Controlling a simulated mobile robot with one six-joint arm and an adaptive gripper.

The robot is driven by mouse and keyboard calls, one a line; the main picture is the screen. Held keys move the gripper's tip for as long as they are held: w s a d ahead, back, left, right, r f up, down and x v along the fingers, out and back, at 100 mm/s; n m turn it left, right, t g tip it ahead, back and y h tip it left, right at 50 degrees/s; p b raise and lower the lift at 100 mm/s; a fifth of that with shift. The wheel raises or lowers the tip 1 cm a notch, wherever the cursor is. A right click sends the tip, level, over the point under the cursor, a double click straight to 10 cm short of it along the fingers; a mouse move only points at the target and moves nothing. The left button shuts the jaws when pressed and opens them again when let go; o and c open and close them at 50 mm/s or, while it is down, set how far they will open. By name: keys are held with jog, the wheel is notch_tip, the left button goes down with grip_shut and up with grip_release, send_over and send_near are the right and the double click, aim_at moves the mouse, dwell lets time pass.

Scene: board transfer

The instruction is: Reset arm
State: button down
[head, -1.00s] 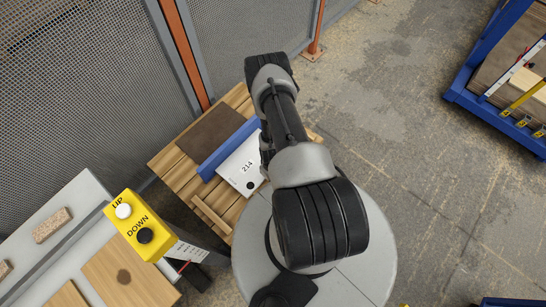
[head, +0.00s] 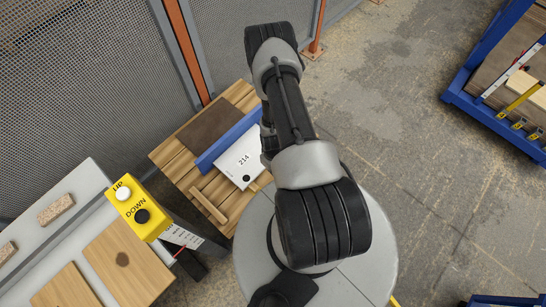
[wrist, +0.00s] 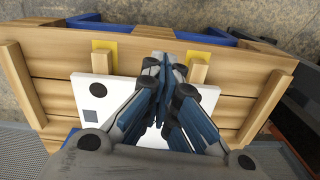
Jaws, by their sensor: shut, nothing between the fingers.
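My gripper (wrist: 166,72) shows in the wrist view with its two fingers together, shut and empty. It is over a white board (wrist: 93,98) marked with a dark square and a round dot. The board lies on a wooden slatted stand (wrist: 55,65), and the fingers cover its middle. In the head view the same board, labelled 214 (head: 240,160), rests beside a blue bar (head: 226,140) on the wooden stand (head: 180,160). My arm hides the gripper and part of the board there. I cannot tell how far the gripper is from the board.
A yellow UP/DOWN button box (head: 138,208) stands at the left by a grey bench (head: 50,230) with wooden pieces. Mesh fencing (head: 90,80) runs behind the stand. A blue rack (head: 460,85) is at the upper right.

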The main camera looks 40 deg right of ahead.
jog(key=shift+r, duration=0.1)
dwell(0.5)
jog(key=w+r+t, duration=0.1)
jog(key=w+r, duration=0.5)
jog(key=r, duration=0.7)
jog(key=w+r, duration=0.6)
jog(key=r, duration=0.6)
jog(key=a+r+t, duration=0.1)
jog(key=a+r, duration=0.2)
jog(key=r, duration=0.6)
jog(key=a+r+t, duration=0.1)
jog(key=a+r, duration=0.3)
jog(key=r, duration=0.4)
jog(key=s+a+r+t, duration=0.1)
jog(key=s+a+r, duration=0.3)
jog(key=s+r, duration=0.4)
jog(key=s+a+r, duration=0.5)
jog(key=s+r, duration=0.4)
jog(key=s, duration=0.1)
jog(key=shift+s+a+t, duration=0.25)
jog(key=shift+t, duration=0.15)
jog(key=shift+r, duration=0.1)
